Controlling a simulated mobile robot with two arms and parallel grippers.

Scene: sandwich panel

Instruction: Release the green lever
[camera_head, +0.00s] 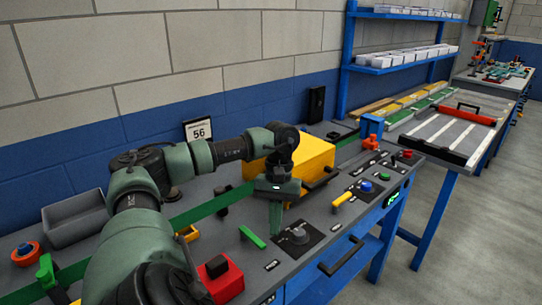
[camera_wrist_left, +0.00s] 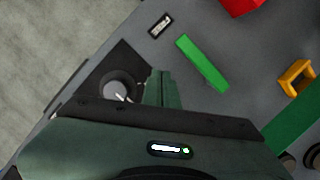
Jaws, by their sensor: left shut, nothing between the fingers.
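The green lever (camera_head: 252,237) is a short bar on the grey panel, lying at a slant. It also shows in the left wrist view (camera_wrist_left: 203,63), where its full length is visible. My left gripper (camera_head: 275,228) points down over the panel, to the right of the lever in the head view. Its fingers are shut and empty. In the left wrist view the closed fingers (camera_wrist_left: 162,88) stand between the lever and a round grey knob (camera_wrist_left: 117,86), apart from the lever. My right gripper is not in view.
A red block (camera_head: 222,276) stands at the front left of the panel. A yellow box (camera_head: 312,153) sits behind my gripper. A yellow lever (camera_head: 343,199) and a blue button (camera_head: 366,186) are to the right. A dark handle (camera_head: 341,256) lines the front edge.

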